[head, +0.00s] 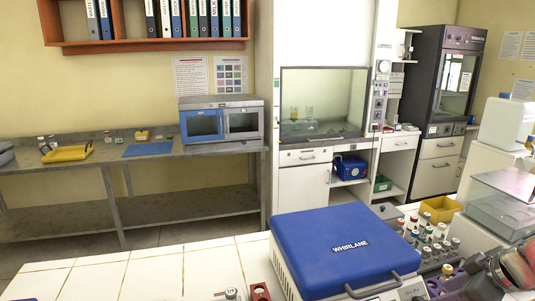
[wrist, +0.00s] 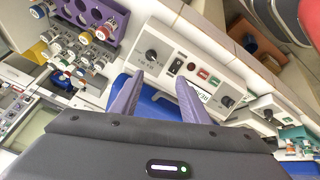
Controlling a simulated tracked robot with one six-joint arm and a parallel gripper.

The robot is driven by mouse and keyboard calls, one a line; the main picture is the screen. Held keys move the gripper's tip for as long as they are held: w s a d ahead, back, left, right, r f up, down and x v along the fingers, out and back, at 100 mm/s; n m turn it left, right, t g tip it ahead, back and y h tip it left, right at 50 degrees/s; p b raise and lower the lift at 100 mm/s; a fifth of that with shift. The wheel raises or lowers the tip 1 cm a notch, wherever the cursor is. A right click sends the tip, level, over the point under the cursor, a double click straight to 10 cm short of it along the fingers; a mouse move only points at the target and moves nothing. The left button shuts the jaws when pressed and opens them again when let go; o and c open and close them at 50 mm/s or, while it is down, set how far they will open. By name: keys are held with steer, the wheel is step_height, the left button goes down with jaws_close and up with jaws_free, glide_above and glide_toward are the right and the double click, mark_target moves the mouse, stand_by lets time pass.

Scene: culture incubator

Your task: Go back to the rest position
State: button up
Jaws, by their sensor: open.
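My gripper (wrist: 160,80) is open in the wrist view, its two purple fingers apart with nothing between them. Behind the fingers is the pale control panel (wrist: 203,62) of a device, with black knobs and small buttons. I cannot tell the gap between fingertips and panel. In the head view a centrifuge-like box with a blue lid marked WHIRLANE (head: 345,245) stands on the near white-tiled bench; its lid is down.
A rack of capped tubes (head: 432,240) and a yellow bin (head: 441,208) stand right of the blue-lidded box. A purple rack (wrist: 98,18) shows in the wrist view. A blue-and-grey two-door cabinet (head: 222,121) sits on the back bench. The tiles (head: 150,272) at left are mostly clear.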

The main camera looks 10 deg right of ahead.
steer(key=w+a+r+m+g, duration=0.1)
steer(key=w+a+r, duration=0.15)
steer(key=a, duration=1.45)
steer(key=s+a+f+m, duration=0.1)
steer(key=s+a+m, duration=0.3)
steer(key=a, duration=1)
steer(key=shift+s+a+f, duration=0.2)
steer(key=shift+s+a, duration=0.1)
steer(key=shift+s, duration=0.75)
